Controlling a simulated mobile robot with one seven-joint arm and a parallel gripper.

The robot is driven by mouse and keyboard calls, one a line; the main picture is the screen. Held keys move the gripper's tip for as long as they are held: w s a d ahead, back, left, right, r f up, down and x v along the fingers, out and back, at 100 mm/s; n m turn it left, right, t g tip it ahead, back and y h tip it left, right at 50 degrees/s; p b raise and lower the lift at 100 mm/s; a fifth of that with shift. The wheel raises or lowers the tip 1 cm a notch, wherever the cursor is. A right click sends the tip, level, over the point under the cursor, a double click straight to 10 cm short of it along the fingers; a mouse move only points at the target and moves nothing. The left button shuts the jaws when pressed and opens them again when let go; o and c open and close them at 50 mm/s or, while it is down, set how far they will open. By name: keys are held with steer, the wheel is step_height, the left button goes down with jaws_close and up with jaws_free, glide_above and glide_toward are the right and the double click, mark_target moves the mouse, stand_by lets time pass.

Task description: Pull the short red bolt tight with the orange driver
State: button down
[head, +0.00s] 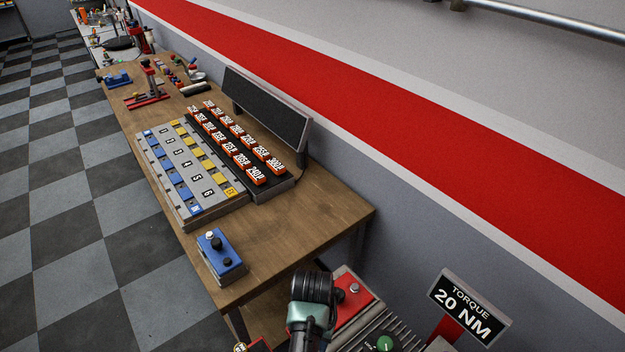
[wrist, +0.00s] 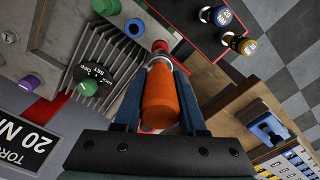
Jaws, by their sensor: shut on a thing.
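In the wrist view my gripper (wrist: 160,85) is shut on the orange driver (wrist: 160,102), one finger on each side of it. The driver points away from my wrist. A silver ring and a small reddish round piece (wrist: 160,46) show at its far end. I cannot tell whether that piece is the short red bolt or part of the driver, nor whether the two touch. In the head view my wrist hides the gripper's fingers and the driver. A red plate (head: 362,305) with a silver knob lies just right of my wrist.
A finned block with a green knob (head: 385,343) and a "TORQUE 20 NM" sign (head: 463,308) stand at right. Posts with blue (wrist: 220,16) and yellow caps (wrist: 240,43) stand near the driver's far end. The wooden bench (head: 300,225) holds a blue box (head: 222,262) and number-tagged racks.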

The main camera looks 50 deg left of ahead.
step_height(320, 180, down, 2)
steer(key=shift+f+b, duration=0.1)
steer(key=shift+b, duration=0.35)
steer(key=shift+n+p, duration=0.65)
steer(key=shift+n, duration=1.65)
steer(key=shift+p, duration=0.3)
steer(key=shift+f, duration=0.2)
steer(key=shift+f+b, duration=1.45)
steer(key=shift+f, duration=0.3)
steer(key=shift+r+m, duration=0.15)
steer(key=shift+m, duration=0.25)
steer(key=shift+m+p, duration=0.3)
steer(key=shift+m, duration=0.4)
